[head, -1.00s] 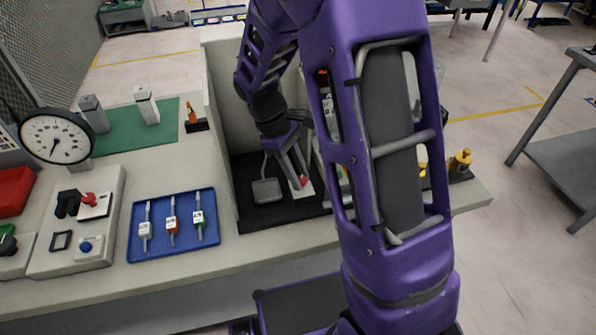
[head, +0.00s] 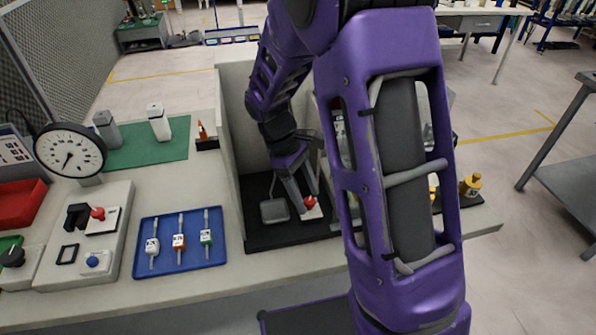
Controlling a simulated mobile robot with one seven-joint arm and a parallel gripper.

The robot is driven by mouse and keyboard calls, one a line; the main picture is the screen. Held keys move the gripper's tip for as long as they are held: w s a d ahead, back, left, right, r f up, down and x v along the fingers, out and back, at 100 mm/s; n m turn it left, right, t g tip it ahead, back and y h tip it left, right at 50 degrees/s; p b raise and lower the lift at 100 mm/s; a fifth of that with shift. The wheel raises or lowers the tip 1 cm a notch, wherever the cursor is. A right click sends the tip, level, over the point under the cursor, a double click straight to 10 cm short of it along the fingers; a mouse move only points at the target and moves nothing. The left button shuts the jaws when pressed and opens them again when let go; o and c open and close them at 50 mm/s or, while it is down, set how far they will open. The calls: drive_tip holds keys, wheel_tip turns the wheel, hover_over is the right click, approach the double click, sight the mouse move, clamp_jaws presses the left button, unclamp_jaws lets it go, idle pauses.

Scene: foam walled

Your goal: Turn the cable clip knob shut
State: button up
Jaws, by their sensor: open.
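A small red knob (head: 310,202) sits on a white block (head: 313,213) on the black mat, inside the walled bay. I take it for the cable clip knob; its turn position is too small to tell. My gripper (head: 304,196) points down at it, with grey fingers spread open. One finger is left of the knob and the other is behind or beside it; I cannot tell whether they touch it. A grey square plate (head: 274,210) lies just left of the gripper. My purple forearm hides the area right of the knob.
Pale walls (head: 228,150) bound the bay at left and back. A blue tray (head: 180,256) with several small tagged tools lies left. A panel (head: 75,270) with another red knob (head: 97,213) and a dial gauge (head: 70,151) stand farther left. Yellow-capped bottles (head: 470,186) stand right.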

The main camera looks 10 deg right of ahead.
drive_tip(key=p+v, duration=0.1)
drive_tip(key=v, duration=1.6)
drive_tip(key=shift+s, duration=0.1)
